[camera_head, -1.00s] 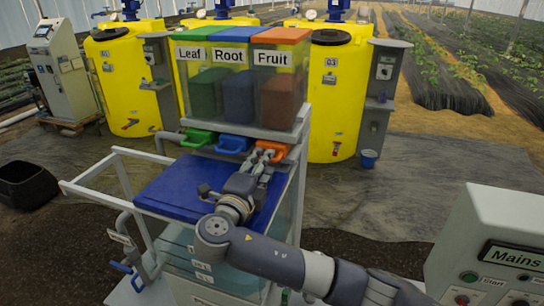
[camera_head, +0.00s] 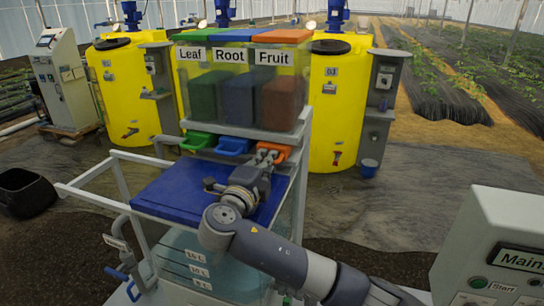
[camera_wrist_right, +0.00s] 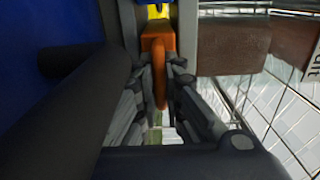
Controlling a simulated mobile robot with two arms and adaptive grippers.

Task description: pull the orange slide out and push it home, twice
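The orange slide (camera_head: 273,150) is under the Fruit bin at the right end of a row of three slides. Its handle sits about level with the others. My right gripper (camera_head: 262,161) reaches over the blue lid to this handle. In the right wrist view the orange handle (camera_wrist_right: 160,78) lies between my right gripper's fingers (camera_wrist_right: 160,100), which are close against both its sides, so the gripper looks shut on it. The fingers hide part of the handle in the head view. My left gripper is not in view.
The green slide (camera_head: 198,142) and blue slide (camera_head: 233,146) are just left. A blue lid (camera_head: 170,193) covers the tank below, with a white rail (camera_head: 88,200) at left. A Mains control box (camera_head: 500,235) stands at the right front. Yellow tanks (camera_head: 335,110) stand behind.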

